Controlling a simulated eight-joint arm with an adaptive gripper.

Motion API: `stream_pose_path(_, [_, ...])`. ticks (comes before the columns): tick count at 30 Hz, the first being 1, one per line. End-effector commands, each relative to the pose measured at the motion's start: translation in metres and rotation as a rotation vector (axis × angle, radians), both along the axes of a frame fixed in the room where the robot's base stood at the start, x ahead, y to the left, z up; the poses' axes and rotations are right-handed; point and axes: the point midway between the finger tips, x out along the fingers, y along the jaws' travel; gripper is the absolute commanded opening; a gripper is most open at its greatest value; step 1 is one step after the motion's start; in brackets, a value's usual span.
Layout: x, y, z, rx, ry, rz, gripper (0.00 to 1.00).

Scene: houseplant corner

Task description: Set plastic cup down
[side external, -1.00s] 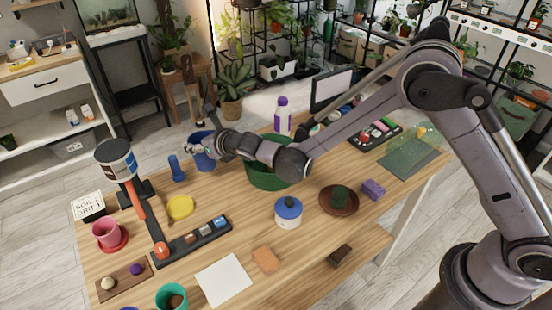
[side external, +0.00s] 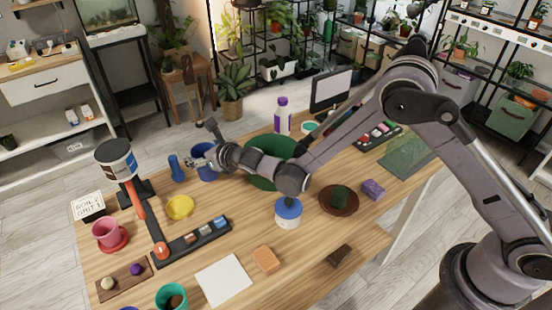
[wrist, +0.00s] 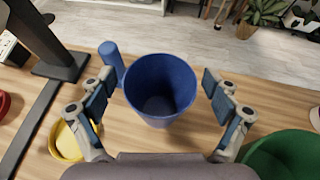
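The blue plastic cup (side external: 208,174) stands upright on the wooden table (side external: 205,285), left of a green round container (side external: 262,182). In the wrist view the cup (wrist: 160,112) sits between my fingers with its mouth facing up, and it looks empty. My gripper (wrist: 157,85) is open, with a gap of table showing between the cup and each finger pad. In the side view my gripper (side external: 199,163) is at the cup's rim and hides part of it.
A blue cylinder (side external: 176,169) stands just left of the cup. A yellow dish (side external: 180,207) lies in front of it. The green container (wrist: 285,157) is close to my right finger in the wrist view. A black stand (wrist: 60,65) is on the left.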

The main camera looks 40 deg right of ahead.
Motion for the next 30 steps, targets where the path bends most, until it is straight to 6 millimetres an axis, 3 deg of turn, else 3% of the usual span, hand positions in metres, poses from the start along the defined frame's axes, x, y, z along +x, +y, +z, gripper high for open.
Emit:
stream_pose_path(11, [-0.009,-0.001,0.007,0.0,0.0,0.001,0.89])
stream_pose_path(24, [-0.077,-0.015,0.04,0.0,0.0,0.002,0.89])
stream_pose_path(30, [-0.098,-0.019,0.051,0.0,0.001,0.001,0.89])
